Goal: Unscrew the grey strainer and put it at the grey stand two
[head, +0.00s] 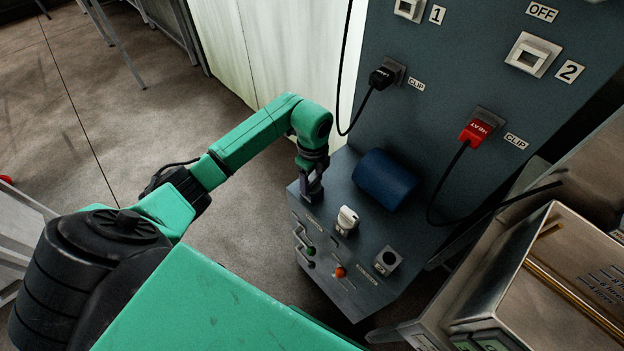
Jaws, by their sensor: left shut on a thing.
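My left gripper (313,191) points down at the back left of the grey machine's ledge. It is shut on a small grey part between its fingers, mostly hidden by them. This may be the grey strainer, but its shape and whether it is still seated cannot be told. A white knob-like piece (347,219) stands on the ledge to the right of the gripper. Further right and nearer is a grey square fitting (386,262) with a dark round middle and a label beside it. I cannot tell for certain which fitting is stand two. My right gripper is not in view.
A blue roller (385,180) lies behind the white piece. Black (380,78) and red (477,131) plugs trail cables from the upright panel. Green and orange (340,271) knobs sit on the front face. A metal box (570,270) stands right. Open floor lies left.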

